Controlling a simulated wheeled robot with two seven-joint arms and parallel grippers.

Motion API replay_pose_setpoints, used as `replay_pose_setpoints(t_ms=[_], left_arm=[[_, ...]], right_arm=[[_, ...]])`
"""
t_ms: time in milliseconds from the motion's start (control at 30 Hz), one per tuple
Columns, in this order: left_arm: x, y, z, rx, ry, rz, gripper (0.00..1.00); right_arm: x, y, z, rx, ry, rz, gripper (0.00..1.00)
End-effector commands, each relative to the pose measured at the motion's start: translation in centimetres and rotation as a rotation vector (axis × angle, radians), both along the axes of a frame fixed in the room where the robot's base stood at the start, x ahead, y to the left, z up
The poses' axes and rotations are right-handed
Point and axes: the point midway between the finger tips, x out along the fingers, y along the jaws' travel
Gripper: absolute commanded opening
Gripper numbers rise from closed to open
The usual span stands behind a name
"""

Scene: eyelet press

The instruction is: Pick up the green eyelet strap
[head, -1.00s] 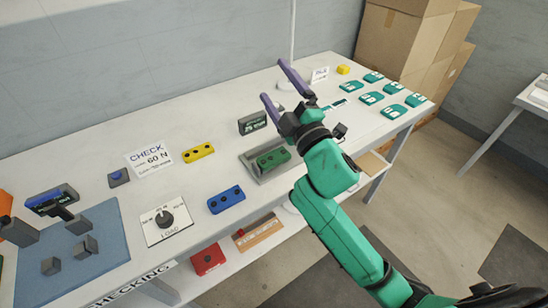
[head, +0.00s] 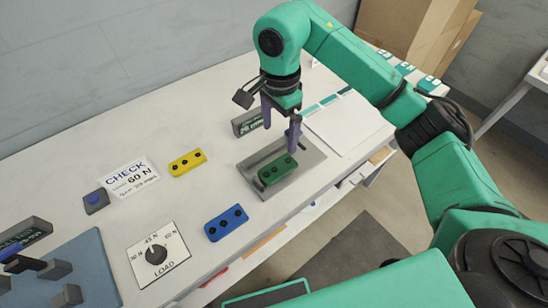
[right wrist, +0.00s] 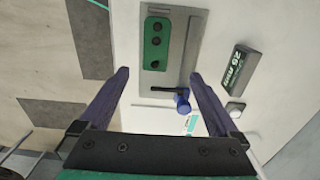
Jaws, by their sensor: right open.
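The green eyelet strap (head: 277,169) lies in a shallow grey tray (head: 309,157) in the head view, dark eyelets facing up. In the right wrist view the strap (right wrist: 157,43) shows near the top, beyond the fingertips. My right gripper (head: 280,138) is open and points down above the tray, its purple fingers spread and empty. One finger overlaps the strap's far end in the head view, but I cannot tell that they touch. In the right wrist view the gripper (right wrist: 158,75) has the strap roughly between its finger lines, farther off. My left gripper is not in view.
A yellow strap (head: 187,162) and a blue strap (head: 226,223) lie left of the tray. A dark labelled block (head: 246,122) stands behind it. A load dial (head: 157,252) and a check card (head: 131,177) lie farther left. White table is clear between them.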

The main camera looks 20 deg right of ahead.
Motion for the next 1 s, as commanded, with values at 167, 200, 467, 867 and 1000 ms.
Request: replay_pose_setpoints(t_ms=[167,200,467,867,1000], left_arm=[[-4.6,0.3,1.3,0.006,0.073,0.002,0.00],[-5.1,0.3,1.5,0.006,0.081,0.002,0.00],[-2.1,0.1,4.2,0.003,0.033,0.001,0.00],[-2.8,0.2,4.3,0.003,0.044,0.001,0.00],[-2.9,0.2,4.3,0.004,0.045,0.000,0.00]], right_arm=[[-0.2,0.0,-4.2,0.001,0.006,0.000,0.97],[-0.2,0.0,-4.9,0.001,0.006,0.000,0.97],[-0.5,0.5,-8.5,0.004,0.007,0.001,0.97],[-0.3,0.5,-11.4,0.004,-0.001,0.001,0.78],[-0.3,0.5,-11.4,0.004,-0.001,0.000,0.25]])
